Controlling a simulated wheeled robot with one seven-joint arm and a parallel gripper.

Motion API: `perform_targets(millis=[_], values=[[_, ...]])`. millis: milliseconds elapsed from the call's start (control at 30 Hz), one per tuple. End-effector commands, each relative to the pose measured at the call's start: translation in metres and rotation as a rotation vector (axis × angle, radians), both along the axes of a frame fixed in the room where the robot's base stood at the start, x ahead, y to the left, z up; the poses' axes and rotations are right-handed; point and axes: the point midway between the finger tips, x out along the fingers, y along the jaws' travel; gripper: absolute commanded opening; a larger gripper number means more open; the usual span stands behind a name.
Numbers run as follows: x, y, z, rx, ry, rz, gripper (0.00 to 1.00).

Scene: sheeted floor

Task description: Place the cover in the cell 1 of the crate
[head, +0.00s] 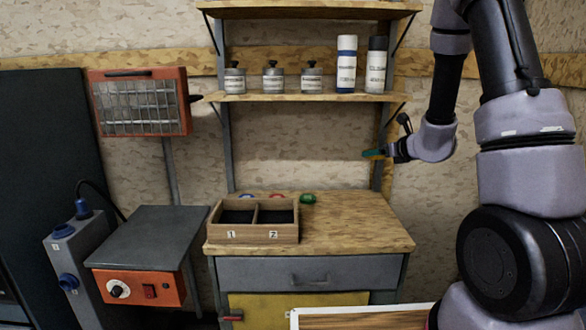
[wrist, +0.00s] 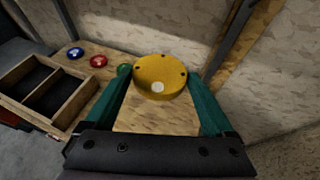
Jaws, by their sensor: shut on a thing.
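My gripper (head: 376,154) is at the right of the head view, raised above the right part of the workbench. In the wrist view its two green fingers (wrist: 160,80) are shut on a round yellow cover (wrist: 160,70) with small dark holes and a pale centre spot. In the head view the cover is mostly hidden by the gripper. The wooden crate (head: 252,234) stands on the bench at the left, with cell 1 (head: 237,214) on the left and cell 2 (head: 275,214) on the right. Both cells look dark and empty. The crate is at the left of the wrist view (wrist: 79,113).
A shelf (head: 310,97) with several jars and bottles hangs above the bench (head: 355,225). The bench top right of the crate is clear. A heater (head: 140,102) stands at left.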

Motion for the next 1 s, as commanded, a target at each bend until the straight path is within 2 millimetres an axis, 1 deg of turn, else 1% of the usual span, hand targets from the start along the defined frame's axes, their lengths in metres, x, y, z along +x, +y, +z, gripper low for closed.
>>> perform_targets(millis=[67, 167, 267, 400, 500, 600, 700, 867, 1000], values=[[0.0, -0.001, 0.001, 0.0, 0.0, -0.005, 0.16], [0.005, 0.002, -0.01, -0.001, 0.003, 0.032, 0.16], [0.012, 0.011, -0.033, -0.001, 0.006, 0.113, 0.16], [0.016, 0.027, -0.074, 0.001, 0.006, 0.259, 0.16], [0.015, 0.037, -0.103, 0.002, 0.007, 0.359, 0.16], [0.01, 0.045, -0.127, 0.001, 0.004, 0.443, 0.16], [0.005, 0.051, -0.145, 0.003, 0.003, 0.503, 0.16], [-0.001, 0.055, -0.165, 0.001, 0.002, 0.55, 0.16], [-0.002, 0.056, -0.192, 0.002, 0.003, 0.555, 0.16]])
